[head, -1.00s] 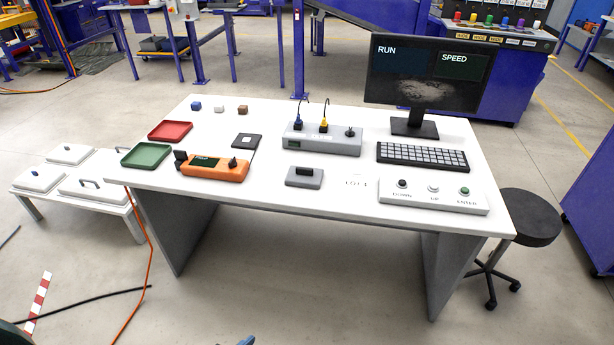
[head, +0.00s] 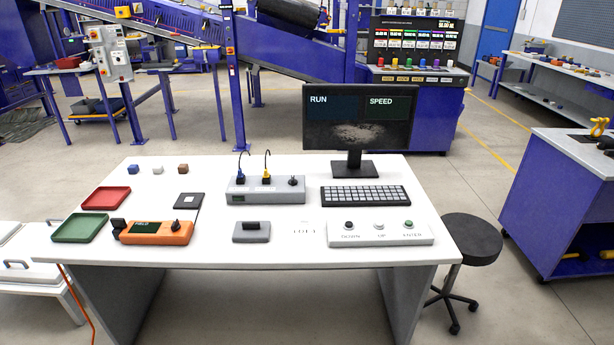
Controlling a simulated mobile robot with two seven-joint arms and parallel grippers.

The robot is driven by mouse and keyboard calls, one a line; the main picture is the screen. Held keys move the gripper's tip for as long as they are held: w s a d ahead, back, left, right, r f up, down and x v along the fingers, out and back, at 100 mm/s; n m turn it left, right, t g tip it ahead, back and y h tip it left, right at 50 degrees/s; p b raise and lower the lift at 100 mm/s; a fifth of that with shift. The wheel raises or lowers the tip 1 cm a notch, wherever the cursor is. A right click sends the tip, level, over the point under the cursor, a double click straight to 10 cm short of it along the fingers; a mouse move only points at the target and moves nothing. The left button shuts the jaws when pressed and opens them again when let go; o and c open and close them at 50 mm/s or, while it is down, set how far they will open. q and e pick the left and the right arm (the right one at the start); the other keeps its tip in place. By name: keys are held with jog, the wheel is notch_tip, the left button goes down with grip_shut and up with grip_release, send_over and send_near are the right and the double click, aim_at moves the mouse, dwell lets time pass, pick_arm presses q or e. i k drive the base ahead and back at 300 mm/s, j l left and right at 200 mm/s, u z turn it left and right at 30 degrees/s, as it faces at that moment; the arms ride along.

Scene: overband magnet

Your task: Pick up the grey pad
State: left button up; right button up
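The grey pad (head: 252,238) lies flat near the front edge of the white table (head: 290,250) in the head view, with a black block-like grip on its top. It stands between the orange handheld device (head: 155,239) on its left and the grey button panel (head: 380,239) on its right. Nothing touches it. Neither of my grippers shows in the head view.
Behind the pad is a grey socket box (head: 265,197) with blue and yellow plugs. A keyboard (head: 362,196) and monitor (head: 358,118) stand at the right. A dark square pad (head: 188,200), a red tray (head: 106,208) and a green tray (head: 80,240) are at the left.

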aim_at(244, 232)
jog(key=i+l, duration=0.45)
jog(key=i, duration=0.2)
jog(key=i+l+u, duration=0.15)
jog(key=i+l, duration=0.35)
jog(key=i, duration=0.2)
